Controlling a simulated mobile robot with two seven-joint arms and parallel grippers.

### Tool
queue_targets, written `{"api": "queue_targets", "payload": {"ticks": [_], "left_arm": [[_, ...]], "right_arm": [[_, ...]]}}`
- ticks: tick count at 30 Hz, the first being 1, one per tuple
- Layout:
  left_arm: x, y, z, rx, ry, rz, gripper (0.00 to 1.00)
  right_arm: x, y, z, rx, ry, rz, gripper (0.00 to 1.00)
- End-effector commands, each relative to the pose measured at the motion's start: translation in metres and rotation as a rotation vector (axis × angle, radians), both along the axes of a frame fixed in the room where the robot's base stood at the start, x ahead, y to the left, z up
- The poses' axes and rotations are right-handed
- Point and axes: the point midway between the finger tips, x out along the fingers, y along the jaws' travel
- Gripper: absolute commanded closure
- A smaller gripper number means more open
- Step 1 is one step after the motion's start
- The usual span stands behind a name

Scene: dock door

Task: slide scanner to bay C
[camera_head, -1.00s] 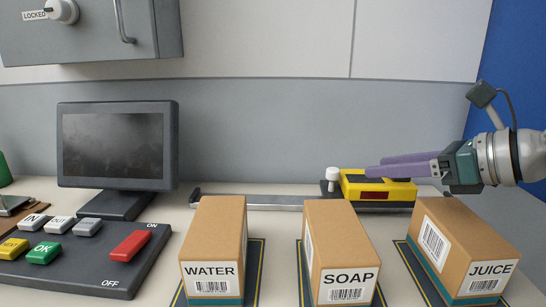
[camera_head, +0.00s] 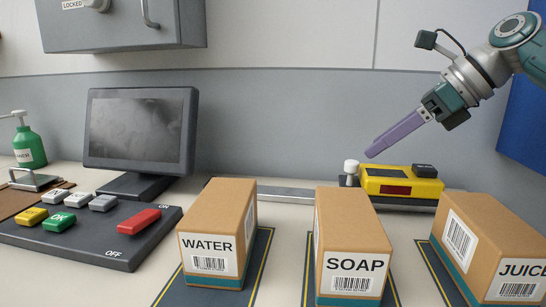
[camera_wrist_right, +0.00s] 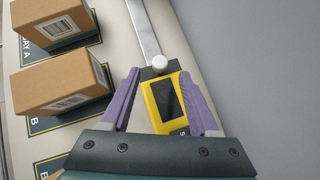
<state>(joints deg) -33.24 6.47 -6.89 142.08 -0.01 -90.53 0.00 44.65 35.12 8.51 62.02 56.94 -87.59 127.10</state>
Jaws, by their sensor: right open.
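The scanner (camera_head: 400,182) is a yellow block with a dark red window in front and a black piece on top. It sits toward the right part of a grey metal rail (camera_head: 285,193), behind the gap between the soap and juice boxes. A white knob (camera_head: 351,166) stands at its left end. My right gripper (camera_head: 371,152) is open and empty, above the scanner and apart from it, slanting down to the left. In the right wrist view the scanner (camera_wrist_right: 167,105) shows between the two purple fingers. My left gripper is not in view.
Boxes marked WATER (camera_head: 217,235), SOAP (camera_head: 353,245) and JUICE (camera_head: 492,245) stand on mats in front of the rail. A monitor (camera_head: 140,130), a button panel (camera_head: 85,235) and a green bottle (camera_head: 28,145) are at left. A grey cabinet (camera_head: 125,25) hangs above.

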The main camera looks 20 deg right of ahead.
Motion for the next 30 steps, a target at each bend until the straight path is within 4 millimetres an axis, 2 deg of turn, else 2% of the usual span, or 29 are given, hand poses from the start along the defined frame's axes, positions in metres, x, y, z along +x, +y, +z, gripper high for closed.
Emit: {"api": "queue_targets", "payload": {"ticks": [3, 9, 20, 30], "left_arm": [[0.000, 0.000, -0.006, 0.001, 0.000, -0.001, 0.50], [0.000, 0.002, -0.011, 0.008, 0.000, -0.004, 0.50], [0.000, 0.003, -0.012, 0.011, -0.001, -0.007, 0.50], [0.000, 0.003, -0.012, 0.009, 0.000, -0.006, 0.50]], "right_arm": [[0.013, 0.011, -0.018, 0.003, 0.001, 0.001, 0.39], [0.028, 0.021, -0.035, 0.002, -0.002, 0.000, 0.39], [0.032, 0.023, -0.039, -0.001, -0.003, -0.001, 0.39], [0.031, 0.023, -0.039, 0.000, -0.002, -0.001, 0.76]]}}
